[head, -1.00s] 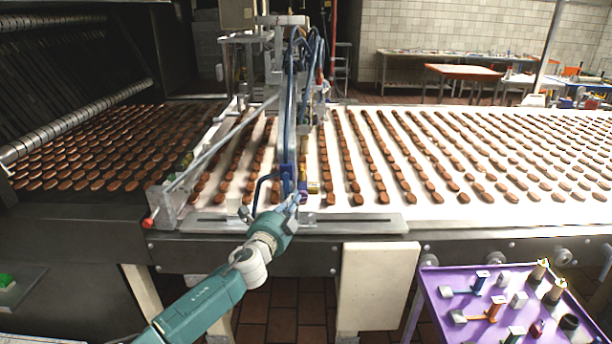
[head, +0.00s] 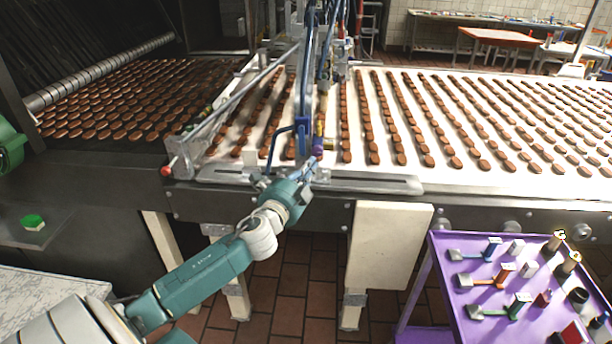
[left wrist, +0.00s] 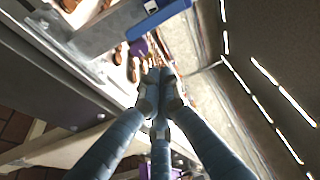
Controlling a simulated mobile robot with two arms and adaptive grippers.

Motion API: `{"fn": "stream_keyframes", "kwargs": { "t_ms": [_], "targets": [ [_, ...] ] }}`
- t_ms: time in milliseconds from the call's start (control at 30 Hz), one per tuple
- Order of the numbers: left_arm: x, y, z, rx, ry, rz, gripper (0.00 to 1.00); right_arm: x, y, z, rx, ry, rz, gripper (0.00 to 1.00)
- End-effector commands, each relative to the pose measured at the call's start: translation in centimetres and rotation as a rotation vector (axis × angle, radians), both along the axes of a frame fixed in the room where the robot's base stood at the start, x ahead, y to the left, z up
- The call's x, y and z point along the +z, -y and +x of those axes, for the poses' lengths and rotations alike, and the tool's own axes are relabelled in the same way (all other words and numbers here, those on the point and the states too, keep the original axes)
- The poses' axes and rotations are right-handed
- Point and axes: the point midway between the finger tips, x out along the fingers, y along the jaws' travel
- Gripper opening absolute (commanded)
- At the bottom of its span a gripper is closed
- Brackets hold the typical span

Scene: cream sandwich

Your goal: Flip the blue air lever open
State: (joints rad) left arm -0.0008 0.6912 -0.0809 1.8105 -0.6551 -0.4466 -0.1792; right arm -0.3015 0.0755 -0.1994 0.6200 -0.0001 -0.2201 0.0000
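A blue upright bar (head: 304,135) with a bent blue handle (head: 283,142) stands on the machine above the white belt. A blue part (left wrist: 158,16) shows at the top of the left wrist view. I cannot tell which blue part is the air lever or how it is set. My left gripper (head: 309,168) is just below and in front of the blue bar, at the belt's near edge. In the left wrist view its fingers (left wrist: 159,82) come together at the tips, with nothing visible between them. The blue part is apart from the fingertips there.
Rows of brown biscuits (head: 445,145) cover the belt. A metal rail with a red end (head: 166,171) slants left of the gripper. A purple cart (head: 447,325) at the lower right carries small blue, orange and green handled parts. Tiled floor (head: 300,290) is clear below.

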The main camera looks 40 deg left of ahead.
Motion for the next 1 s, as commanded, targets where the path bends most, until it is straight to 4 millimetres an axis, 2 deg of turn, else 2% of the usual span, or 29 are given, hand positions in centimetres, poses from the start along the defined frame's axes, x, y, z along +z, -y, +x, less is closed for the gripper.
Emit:
{"fn": "stream_keyframes", "kwargs": {
  "t_ms": [100,267,467,867,967,1000],
  "targets": [
    [-0.2,0.4,-1.6,-0.002,-0.001,0.0,0.0,-0.6,-1.1,-0.1,0.001,-0.001,0.013,0.46],
    [-0.1,0.6,-2.7,-0.001,0.0,0.0,0.0,-0.7,-0.3,0.0,0.003,0.0,0.004,0.46],
    [0.0,0.7,-2.8,-0.001,0.0,0.0,0.0,-0.7,0.6,0.0,0.002,0.001,-0.007,0.46],
    [-0.1,0.7,-2.8,-0.001,0.0,-0.001,0.0,-0.7,0.7,0.1,0.001,0.002,-0.008,0.46],
    [-1.3,0.4,-2.8,0.005,-0.018,-0.017,0.0,-0.7,0.7,0.1,0.001,0.001,-0.007,0.46],
    [-2.5,0.2,-2.8,0.011,-0.036,-0.033,0.0,-0.7,0.6,0.1,0.001,0.001,-0.007,0.46]
  ]
}}
